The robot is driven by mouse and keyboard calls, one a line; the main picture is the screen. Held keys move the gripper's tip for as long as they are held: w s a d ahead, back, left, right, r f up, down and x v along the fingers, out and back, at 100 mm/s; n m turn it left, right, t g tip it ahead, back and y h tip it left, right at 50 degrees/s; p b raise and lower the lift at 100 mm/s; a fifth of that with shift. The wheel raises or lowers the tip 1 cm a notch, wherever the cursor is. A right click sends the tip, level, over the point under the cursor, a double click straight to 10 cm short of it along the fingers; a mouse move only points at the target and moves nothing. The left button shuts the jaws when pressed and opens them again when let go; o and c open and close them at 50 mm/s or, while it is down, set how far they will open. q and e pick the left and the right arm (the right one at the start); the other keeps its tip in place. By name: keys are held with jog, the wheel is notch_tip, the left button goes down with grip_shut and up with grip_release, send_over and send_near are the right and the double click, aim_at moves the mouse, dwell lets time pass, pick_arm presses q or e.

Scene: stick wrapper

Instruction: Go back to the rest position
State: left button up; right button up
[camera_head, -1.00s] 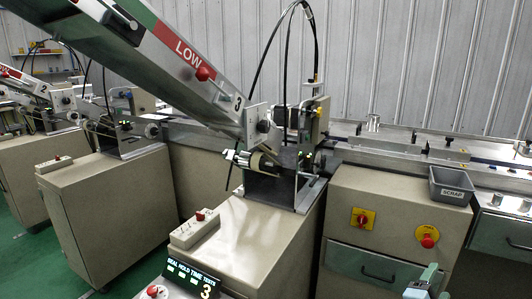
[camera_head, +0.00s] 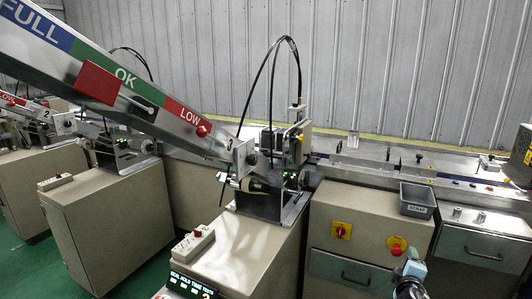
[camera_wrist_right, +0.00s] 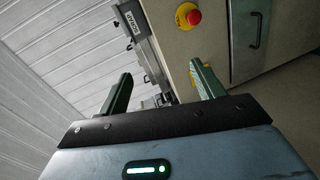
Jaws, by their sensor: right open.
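My right gripper (camera_head: 411,268) shows at the bottom right of the head view, in front of the beige cabinet. In the right wrist view its two dark green fingers (camera_wrist_right: 160,78) stand wide apart with nothing between them. My left gripper is not in view.
The wrapper machine (camera_head: 268,170) with its sloped LOW/OK/FULL chute (camera_head: 120,85) fills the middle and left. A grey SCRAP bin (camera_head: 417,200) sits on the right bench, above a red stop button (camera_head: 396,245). The right wrist view shows a red stop button (camera_wrist_right: 194,17) and the SCRAP bin (camera_wrist_right: 127,22).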

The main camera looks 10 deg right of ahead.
jog(key=w+a+m+t+y, duration=0.2)
jog(key=w+a+m+y, duration=0.1)
jog(key=a+m+y, duration=0.4)
jog(key=s+a+f+g, duration=0.2)
jog(key=s+a+f, duration=0.4)
jog(key=s+f, duration=0.4)
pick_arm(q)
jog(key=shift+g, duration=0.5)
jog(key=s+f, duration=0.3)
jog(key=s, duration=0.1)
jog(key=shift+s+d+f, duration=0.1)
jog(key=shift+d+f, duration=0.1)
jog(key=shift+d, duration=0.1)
pick_arm(e)
jog(key=s+a+f+g+y, duration=0.1)
jog(key=s+a+f, duration=0.2)
jog(key=s, duration=0.9)
jog(key=s+a+f+g+y, duration=0.1)
jog(key=s+a+f, duration=0.3)
jog(key=s, duration=0.8)
jog(key=s+a+f+m+g+y, duration=0.1)
jog(key=s+a+f, duration=0.3)
jog(key=s, duration=0.8)
jog(key=shift+a+g, duration=0.7)
jog(key=shift+a, duration=0.55)
